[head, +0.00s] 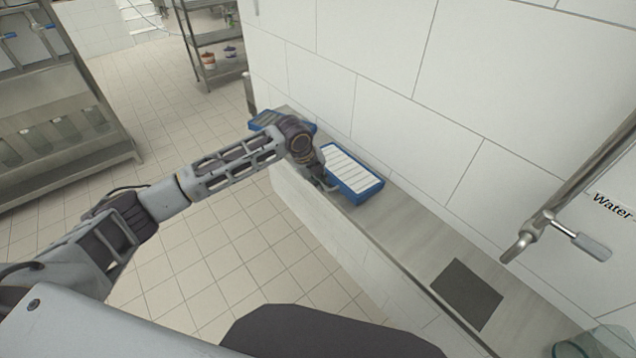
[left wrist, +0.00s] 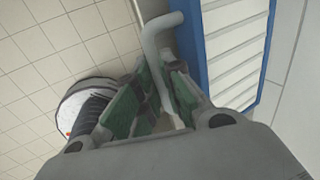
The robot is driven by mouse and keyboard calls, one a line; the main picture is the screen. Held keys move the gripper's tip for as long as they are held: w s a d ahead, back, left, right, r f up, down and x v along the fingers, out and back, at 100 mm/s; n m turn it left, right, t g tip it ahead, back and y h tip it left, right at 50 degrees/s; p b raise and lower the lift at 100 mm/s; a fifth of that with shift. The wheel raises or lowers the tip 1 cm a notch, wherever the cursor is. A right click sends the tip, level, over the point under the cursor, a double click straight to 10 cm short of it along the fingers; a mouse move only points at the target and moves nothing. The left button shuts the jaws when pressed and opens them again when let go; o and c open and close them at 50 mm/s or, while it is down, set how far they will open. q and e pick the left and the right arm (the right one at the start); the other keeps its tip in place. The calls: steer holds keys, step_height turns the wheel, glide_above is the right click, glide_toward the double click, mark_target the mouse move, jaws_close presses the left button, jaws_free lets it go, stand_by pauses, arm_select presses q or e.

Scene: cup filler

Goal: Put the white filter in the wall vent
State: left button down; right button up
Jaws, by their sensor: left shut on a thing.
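The white filter (head: 352,172) has white slats in a blue frame. It lies on the steel ledge (head: 400,222) against the tiled wall. In the left wrist view the white filter (left wrist: 232,50) fills the upper right, with a grey bent handle (left wrist: 152,42) beside its blue frame. My left gripper (head: 326,184) is at the filter's near left side. In the left wrist view the left gripper (left wrist: 163,85) has its green-padded fingers closed around the handle. The wall vent is not in view. My right gripper is not in view.
A second blue-framed panel (head: 266,121) with a darker face lies farther along the ledge, partly behind my arm. A dark plate (head: 466,293) is set in the ledge nearer. A water tap (head: 560,232) juts from the wall at right. Tiled floor is open on the left.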

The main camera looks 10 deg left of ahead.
arm_select(q)
steer(key=shift+f, duration=0.85)
steer(key=c, duration=1.5)
jaws_free()
steer(key=shift+c, duration=0.2)
steer(key=shift+r, duration=0.1)
steer(key=v, duration=1.1)
steer(key=shift+r+b, duration=0.4)
steer(key=shift+s+a, duration=0.1)
steer(key=shift+s, duration=0.05)
